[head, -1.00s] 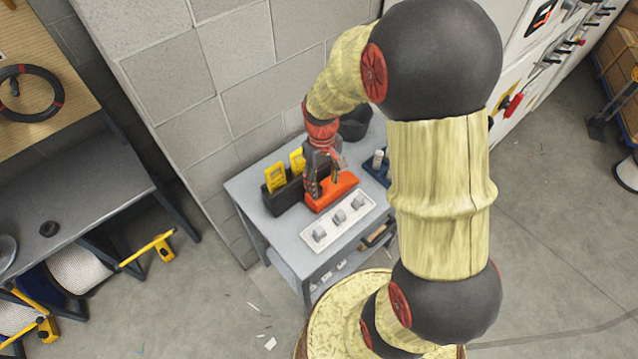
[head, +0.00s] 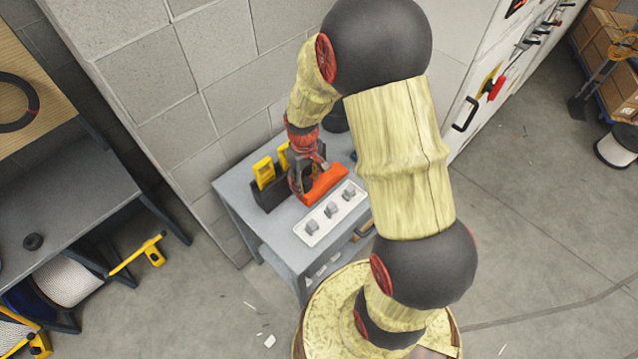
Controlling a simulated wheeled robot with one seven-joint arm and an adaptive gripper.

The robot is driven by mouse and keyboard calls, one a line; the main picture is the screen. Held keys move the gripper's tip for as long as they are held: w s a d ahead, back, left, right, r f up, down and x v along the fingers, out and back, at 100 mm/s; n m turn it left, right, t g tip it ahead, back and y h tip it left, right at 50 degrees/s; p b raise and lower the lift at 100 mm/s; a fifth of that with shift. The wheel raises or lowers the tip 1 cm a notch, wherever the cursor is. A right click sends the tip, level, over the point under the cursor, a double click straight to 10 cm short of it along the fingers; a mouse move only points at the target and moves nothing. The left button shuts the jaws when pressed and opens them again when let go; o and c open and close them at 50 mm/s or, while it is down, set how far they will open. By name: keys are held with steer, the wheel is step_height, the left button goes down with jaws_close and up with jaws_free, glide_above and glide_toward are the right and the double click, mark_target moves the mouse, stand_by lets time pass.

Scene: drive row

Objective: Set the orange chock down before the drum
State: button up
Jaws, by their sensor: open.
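The orange chock (head: 328,182) lies on top of the small grey table, behind a white tray. My gripper (head: 309,187) is open and low at the chock's left part, with fingers spread. Whether a finger touches the chock I cannot tell. A drum with a white side and dark rim (head: 617,148) stands on the floor at the far right, cut by the picture edge.
The small table (head: 232,190) also bears a white tray (head: 305,238) with grey blocks and a dark holder (head: 270,195) with yellow pieces. A block wall stands behind. A workbench (head: 60,195) is at left, cabinets at right. Open floor (head: 530,220) lies right.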

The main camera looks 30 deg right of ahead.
steer(key=shift+c, duration=1.4)
jaws_close()
